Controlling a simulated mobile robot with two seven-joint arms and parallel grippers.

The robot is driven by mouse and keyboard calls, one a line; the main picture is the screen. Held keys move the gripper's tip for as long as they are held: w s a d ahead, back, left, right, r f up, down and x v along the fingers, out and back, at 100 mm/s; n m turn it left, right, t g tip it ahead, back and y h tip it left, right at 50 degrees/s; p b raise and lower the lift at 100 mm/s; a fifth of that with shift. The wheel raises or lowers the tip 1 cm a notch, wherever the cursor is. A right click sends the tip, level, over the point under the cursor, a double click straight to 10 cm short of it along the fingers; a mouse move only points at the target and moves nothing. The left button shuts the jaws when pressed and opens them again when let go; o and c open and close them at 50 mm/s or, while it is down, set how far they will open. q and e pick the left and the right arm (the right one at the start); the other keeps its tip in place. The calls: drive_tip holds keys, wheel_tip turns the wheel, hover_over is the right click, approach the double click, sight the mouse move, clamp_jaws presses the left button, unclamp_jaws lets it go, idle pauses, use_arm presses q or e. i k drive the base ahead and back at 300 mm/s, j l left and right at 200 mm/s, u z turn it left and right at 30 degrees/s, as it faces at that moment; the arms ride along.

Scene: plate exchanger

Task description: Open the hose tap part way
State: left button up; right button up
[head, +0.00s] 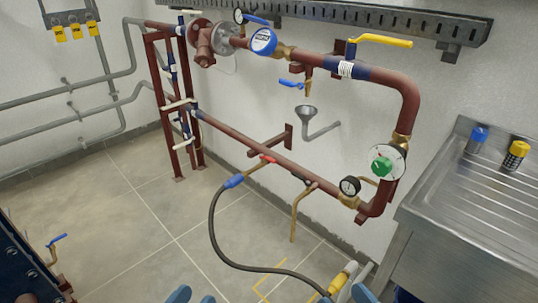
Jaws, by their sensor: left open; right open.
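A dark hose (216,232) hangs from a blue coupling (234,181) on a brass fitting under the lower brown pipe (240,140). A small red lever (268,158) sits at that fitting, close against the pipe; it looks like the hose tap's handle. Its exact angle is too small to tell. The hose curves down and right across the floor to the bottom edge. My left gripper (193,297) shows only its blue fingertips at the bottom edge, apart and empty. My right gripper (344,296) shows at the bottom edge too, open, near the hose's lower end. Both are far from the tap.
The upper pipe carries a yellow lever (384,40), a blue meter (263,41) and a blue-levered tap (291,83). A gauge (350,186) and a green knob (381,166) are at the right. A steel sink (480,205) stands right. Open tiled floor (130,230) lies in front.

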sight(270, 159)
drive_tip(key=i+j+u, duration=0.1)
drive_tip(key=i+u, duration=0.4)
drive_tip(key=i, duration=0.2)
drive_tip(key=i+l+u, duration=0.15)
drive_tip(key=i+u, duration=0.3)
drive_tip(key=i, duration=0.2)
